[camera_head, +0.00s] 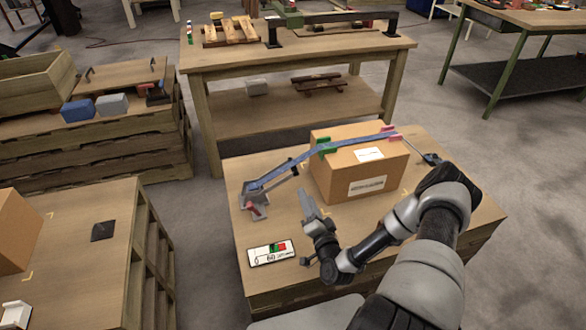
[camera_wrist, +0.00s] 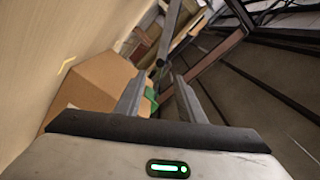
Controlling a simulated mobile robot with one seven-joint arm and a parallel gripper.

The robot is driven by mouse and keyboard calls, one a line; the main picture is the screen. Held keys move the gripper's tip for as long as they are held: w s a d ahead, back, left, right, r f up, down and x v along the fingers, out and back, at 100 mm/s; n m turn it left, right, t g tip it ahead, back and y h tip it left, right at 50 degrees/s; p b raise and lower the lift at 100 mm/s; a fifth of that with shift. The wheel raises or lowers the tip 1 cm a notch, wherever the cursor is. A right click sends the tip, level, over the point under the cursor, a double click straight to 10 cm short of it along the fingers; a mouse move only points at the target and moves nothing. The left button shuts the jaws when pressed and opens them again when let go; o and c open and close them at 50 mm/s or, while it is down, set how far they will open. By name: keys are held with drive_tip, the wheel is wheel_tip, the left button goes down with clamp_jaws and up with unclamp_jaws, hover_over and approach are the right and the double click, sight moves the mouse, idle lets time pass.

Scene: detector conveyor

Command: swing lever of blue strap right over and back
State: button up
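A blue strap (camera_head: 277,175) runs from a grey ratchet buckle (camera_head: 252,197) at the left of the near table, up over a cardboard box (camera_head: 345,186), and down to a dark anchor (camera_head: 432,158) at the right. The buckle has a lever with a red part (camera_head: 258,211). The strap crosses a green edge guard (camera_head: 326,147) and a pink one (camera_head: 389,130). My gripper (camera_head: 306,198) is above the table, in front of the box and right of the buckle, apart from both. In the wrist view its fingers (camera_wrist: 160,82) are apart and empty, with the box (camera_wrist: 98,82) behind them.
A printed card (camera_head: 270,252) lies at the table's front left. A wooden table (camera_head: 290,50) stands behind, pallets with blue and grey blocks (camera_head: 78,110) at the left. Bare tabletop lies between the buckle and the box.

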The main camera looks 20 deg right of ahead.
sight(295, 171)
drive_tip(key=w+b, duration=0.2)
drive_tip(key=w, duration=1.4)
drive_tip(key=shift+w, duration=0.3)
drive_tip(key=shift+c, duration=0.2)
clamp_jaws()
